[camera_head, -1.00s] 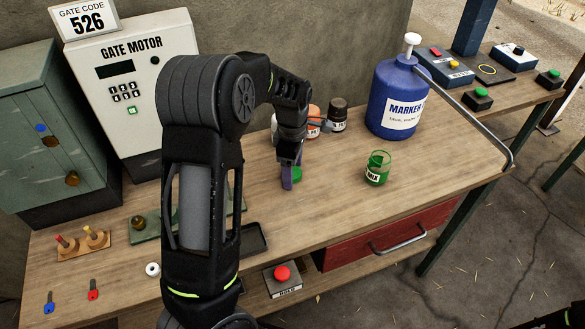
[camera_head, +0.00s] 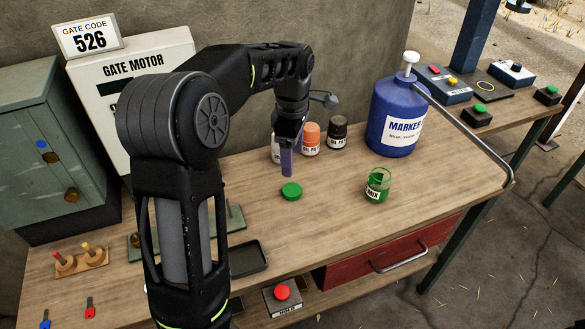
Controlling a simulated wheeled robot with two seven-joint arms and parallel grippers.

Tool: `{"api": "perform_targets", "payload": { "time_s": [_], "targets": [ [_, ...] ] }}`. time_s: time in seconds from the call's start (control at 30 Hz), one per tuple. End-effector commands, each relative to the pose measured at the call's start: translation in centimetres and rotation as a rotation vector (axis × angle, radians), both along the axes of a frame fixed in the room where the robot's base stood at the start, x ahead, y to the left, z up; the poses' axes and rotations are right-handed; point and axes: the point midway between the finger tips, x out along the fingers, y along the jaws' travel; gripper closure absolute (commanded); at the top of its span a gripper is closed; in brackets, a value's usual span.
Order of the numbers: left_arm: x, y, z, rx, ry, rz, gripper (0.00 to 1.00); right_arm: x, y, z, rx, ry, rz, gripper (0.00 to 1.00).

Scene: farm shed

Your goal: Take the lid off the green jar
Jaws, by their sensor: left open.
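The green jar (camera_head: 378,185) stands open on the workbench, with its glass rim bare and a white label on its side. A green lid (camera_head: 291,191) lies flat on the bench to the left of the jar, apart from it. My left gripper (camera_head: 287,172) is open and empty, pointing down above and just behind the lid, clear of it. My right gripper does not show.
White, orange (camera_head: 310,139) and dark (camera_head: 337,136) bottles stand behind my left gripper. A large blue marker jug (camera_head: 394,118) with a pump is at the back right. A black tray (camera_head: 248,258) lies at the front. The bench right of the jar is clear.

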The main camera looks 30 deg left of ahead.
Motion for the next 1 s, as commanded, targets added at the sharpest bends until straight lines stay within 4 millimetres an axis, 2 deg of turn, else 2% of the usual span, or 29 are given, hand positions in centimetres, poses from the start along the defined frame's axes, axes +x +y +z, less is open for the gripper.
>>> {"api": "perform_targets", "payload": {
  "time_s": [0.13, 1.0],
  "targets": [
    [-0.03, 0.0, 0.82, 0.0, 0.0, 0.0, 0.32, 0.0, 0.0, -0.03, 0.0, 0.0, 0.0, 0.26],
    [-0.02, -0.03, 0.97, -0.001, 0.0, 0.0, 0.32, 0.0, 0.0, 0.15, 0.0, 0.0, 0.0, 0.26]
  ]
}}
